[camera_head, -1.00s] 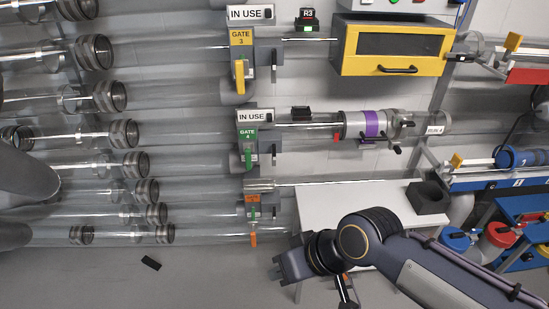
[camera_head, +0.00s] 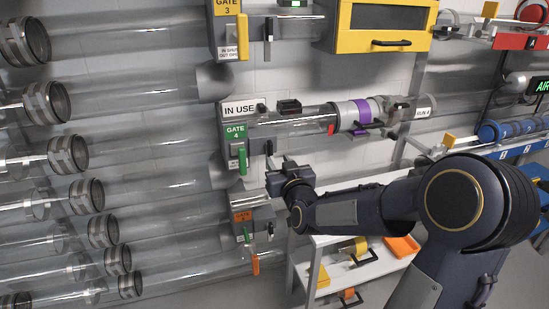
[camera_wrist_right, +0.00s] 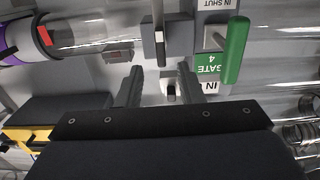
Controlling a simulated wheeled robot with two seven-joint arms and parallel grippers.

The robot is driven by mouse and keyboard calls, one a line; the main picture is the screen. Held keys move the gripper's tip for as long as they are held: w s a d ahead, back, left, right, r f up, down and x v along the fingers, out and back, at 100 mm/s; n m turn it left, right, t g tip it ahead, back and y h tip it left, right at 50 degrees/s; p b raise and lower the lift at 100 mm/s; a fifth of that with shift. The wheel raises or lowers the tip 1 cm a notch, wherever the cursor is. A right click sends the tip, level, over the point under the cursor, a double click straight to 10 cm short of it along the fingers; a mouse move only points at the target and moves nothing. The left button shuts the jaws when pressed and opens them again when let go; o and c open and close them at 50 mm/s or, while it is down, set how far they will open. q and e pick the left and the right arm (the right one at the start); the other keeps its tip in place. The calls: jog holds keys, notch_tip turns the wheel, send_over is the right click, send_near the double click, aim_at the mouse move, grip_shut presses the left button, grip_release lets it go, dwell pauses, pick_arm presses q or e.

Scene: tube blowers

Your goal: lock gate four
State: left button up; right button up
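Gate 4 has a green label (camera_head: 235,133) and a green handle (camera_head: 242,162) hanging down. A grey lever (camera_head: 268,148) sits on the housing just right of the handle. An IN USE sign (camera_head: 239,108) is above the label. My right gripper (camera_head: 272,174) is just below and right of the green handle in the head view. In the right wrist view the gripper (camera_wrist_right: 158,80) is open with nothing held; the lever (camera_wrist_right: 158,28) lies ahead of its gap, and the green handle (camera_wrist_right: 235,50) is to the right, apart from the fingers. My left gripper is out of view.
A clear tube with a purple-banded canister (camera_head: 361,112) runs right from gate 4. Gate 3 with a yellow handle (camera_head: 242,38) and a yellow box (camera_head: 383,27) are above. An orange-labelled gate (camera_head: 241,216) is below. A white shelf (camera_head: 372,264) stands under my right arm.

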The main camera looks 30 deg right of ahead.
aim_at(271, 150)
jog(key=x, duration=0.6)
jog(key=shift+w, duration=0.3)
grip_shut()
